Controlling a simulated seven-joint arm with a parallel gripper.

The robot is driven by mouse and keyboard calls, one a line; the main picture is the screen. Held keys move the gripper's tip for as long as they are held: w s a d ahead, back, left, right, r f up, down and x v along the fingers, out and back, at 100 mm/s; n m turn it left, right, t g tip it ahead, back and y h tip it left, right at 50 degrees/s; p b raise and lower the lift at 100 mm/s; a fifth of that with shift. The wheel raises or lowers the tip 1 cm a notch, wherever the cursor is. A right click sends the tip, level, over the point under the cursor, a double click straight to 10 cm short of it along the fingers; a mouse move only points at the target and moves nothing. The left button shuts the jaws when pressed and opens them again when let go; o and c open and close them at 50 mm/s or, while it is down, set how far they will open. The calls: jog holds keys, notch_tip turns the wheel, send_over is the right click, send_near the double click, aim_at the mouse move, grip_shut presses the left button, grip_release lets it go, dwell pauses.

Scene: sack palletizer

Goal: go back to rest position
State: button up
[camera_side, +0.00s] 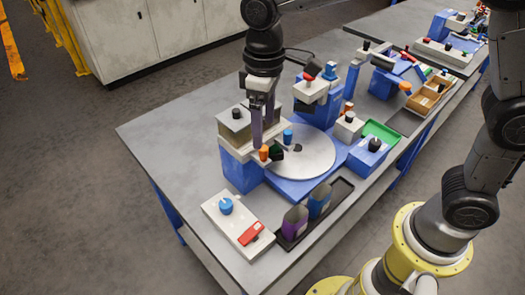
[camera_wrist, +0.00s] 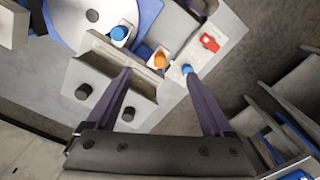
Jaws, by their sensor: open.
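My gripper (camera_side: 262,132) points down over the blue and grey machine at the left of the round plate in the side view. Its two purple fingers are apart with nothing visible between them. In the wrist view my gripper (camera_wrist: 158,74) is open, its fingers reaching over a grey housing (camera_wrist: 115,80) that carries dark knobs. An orange knob (camera_wrist: 160,61) shows between the fingertips, and a blue knob (camera_wrist: 187,69) shows by the right fingertip. I cannot tell whether the fingers touch the machine.
A round grey plate (camera_side: 310,158) sits on a blue base. A dark tray (camera_side: 341,192) holds a purple pouch (camera_side: 295,221) and a blue pouch (camera_side: 319,201). A control box (camera_side: 222,222) has a blue knob and red switch. The table's left end (camera_side: 165,135) is clear.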

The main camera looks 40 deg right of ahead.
jog(key=s+d+r+m+t, duration=0.3)
jog(key=s+d+r, duration=0.5)
jog(key=d+r, duration=0.25)
jog(key=s+d+f+m+t, duration=0.1)
jog(key=s+d+f, duration=0.1)
jog(key=s, duration=0.4)
jog(key=s+d+f+m+t, duration=0.1)
jog(key=s+d+f+m, duration=0.1)
jog(key=s, duration=0.4)
notch_tip(320, 180, down, 3)
jog(key=shift+d+r+t, duration=0.15)
jog(key=shift+d+t, duration=0.15)
jog(key=shift+d, duration=0.45)
